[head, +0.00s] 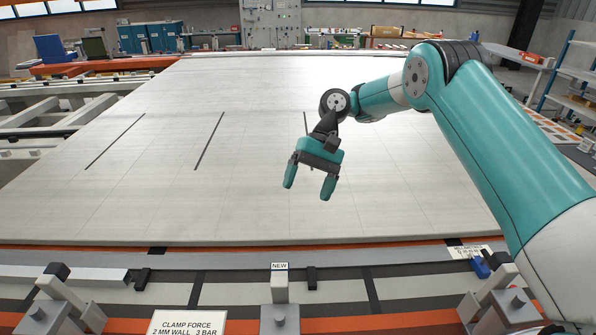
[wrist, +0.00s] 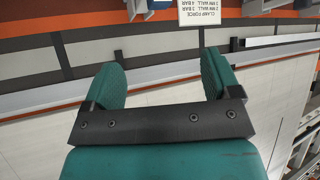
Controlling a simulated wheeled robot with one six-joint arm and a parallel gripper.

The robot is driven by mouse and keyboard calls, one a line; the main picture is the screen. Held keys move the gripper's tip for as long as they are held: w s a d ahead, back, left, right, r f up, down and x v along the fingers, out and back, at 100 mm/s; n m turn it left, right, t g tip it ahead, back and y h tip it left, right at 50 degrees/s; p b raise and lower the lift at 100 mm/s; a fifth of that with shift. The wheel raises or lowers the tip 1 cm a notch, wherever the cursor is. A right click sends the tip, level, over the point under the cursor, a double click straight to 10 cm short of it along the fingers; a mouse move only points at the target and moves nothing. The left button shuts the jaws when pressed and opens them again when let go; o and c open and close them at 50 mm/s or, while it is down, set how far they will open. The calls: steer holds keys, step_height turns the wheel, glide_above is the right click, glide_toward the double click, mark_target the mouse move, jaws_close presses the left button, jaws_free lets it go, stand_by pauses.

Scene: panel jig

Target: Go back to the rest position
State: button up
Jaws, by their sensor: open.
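My gripper (head: 308,187) hangs above the near middle part of a large pale panel in the head view. Its two teal fingers are spread apart, with nothing between them. In the wrist view my gripper (wrist: 165,80) also shows open and empty, with the panel's near edge and the striped jig frame beyond the fingertips. The pale panel (head: 200,190) lies flat on the jig, with a few dark slot lines across it. My gripper appears to be above the panel and apart from it.
Clamps stand along the near frame: one at the left (head: 62,300), one in the middle (head: 280,305) and one at the right (head: 495,300). A clamp force sign (head: 187,323) is at the front. Shelving (head: 575,85) stands at the right. The panel's surface is clear.

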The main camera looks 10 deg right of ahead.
steer(key=s+a+r+n+t+b, duration=0.1)
steer(key=s+a+r+n+b, duration=0.1)
steer(key=s+r, duration=0.4)
steer(key=s+a+r+n+t+b, duration=0.2)
steer(key=s+r+b, duration=0.15)
steer(key=s, duration=0.35)
steer(key=s+d+f+n+t+b, duration=0.1)
steer(key=s+d+f, duration=0.1)
steer(key=s, duration=0.5)
steer(key=s+d+f+n+t+h, duration=0.1)
steer(key=s+d+n, duration=0.1)
steer(key=s, duration=0.6)
steer(key=shift+s+d+f+t+b, duration=0.2)
steer(key=shift+s+f+t+b, duration=0.1)
steer(key=shift+f+t+b, duration=0.1)
